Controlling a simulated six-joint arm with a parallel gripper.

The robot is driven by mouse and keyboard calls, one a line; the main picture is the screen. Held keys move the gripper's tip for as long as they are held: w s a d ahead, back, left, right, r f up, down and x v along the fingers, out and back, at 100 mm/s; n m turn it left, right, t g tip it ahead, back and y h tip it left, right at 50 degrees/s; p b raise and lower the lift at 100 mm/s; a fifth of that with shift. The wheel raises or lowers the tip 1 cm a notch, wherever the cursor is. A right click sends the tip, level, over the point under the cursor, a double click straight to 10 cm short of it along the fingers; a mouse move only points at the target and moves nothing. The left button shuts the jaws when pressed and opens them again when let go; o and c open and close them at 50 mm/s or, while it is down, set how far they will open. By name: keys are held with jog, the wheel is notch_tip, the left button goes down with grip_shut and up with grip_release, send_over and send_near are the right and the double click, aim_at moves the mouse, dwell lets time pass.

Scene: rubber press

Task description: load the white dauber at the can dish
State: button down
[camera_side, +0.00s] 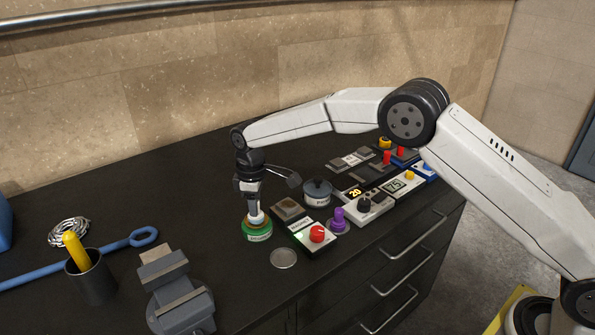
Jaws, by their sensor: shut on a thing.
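My gripper (252,208) points straight down at the green can dish (256,233) on the dark bench. It is shut on the white dauber (257,217), whose pale rounded end shows below the jaws. The dauber is at the top of the can dish, over its middle. I cannot tell whether its end touches what is inside. The dish is a low round green tin with an orange-yellow rim and a small label on its front.
A round metal lid (284,258) lies in front of the dish. A box with a red knob (317,234) and a brown-topped pad (289,208) stand close right.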

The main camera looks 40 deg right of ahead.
aim_at(261, 211)
dwell(0.4)
jog(key=shift+r, duration=3.5)
jog(key=shift+d, duration=0.1)
jog(key=shift+s+d+f+m, duration=0.15)
jog(key=shift+s+d+m, duration=0.15)
jog(key=shift+d, duration=0.15)
jog(key=s+d+f+m, duration=0.2)
jog(key=s+d+m, duration=0.2)
jog(key=s+d, duration=0.3)
jog(key=s+d+f+m, duration=0.3)
jog(key=s+d, duration=0.4)
jog(key=s, duration=0.4)
jog(key=shift+d+f+m, duration=0.2)
jog(key=shift+m, duration=0.5)
